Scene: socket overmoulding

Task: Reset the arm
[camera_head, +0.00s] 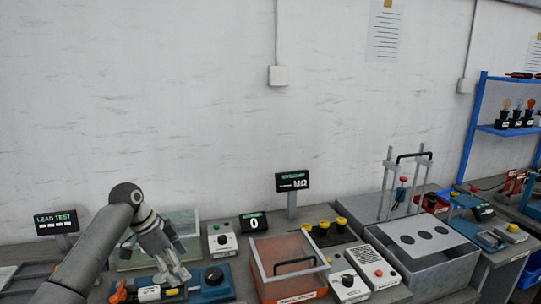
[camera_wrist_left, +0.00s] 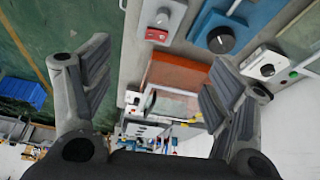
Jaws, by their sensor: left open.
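My left arm comes in from the left in the head view. Its gripper (camera_head: 172,272) points down over the blue test fixture (camera_head: 213,284) on the bench. In the left wrist view the same gripper (camera_wrist_left: 150,85) has its two fingers wide apart with nothing between them. Beyond the fingers show the orange-topped box (camera_wrist_left: 176,75) and the blue fixture with its black knob (camera_wrist_left: 221,39). Whether the fingertips touch the fixture cannot be told. My right gripper is in neither view.
A lead test display (camera_head: 56,222) stands at the left. A blue shelf rack (camera_head: 500,128) stands far right. Space above the bench is free.

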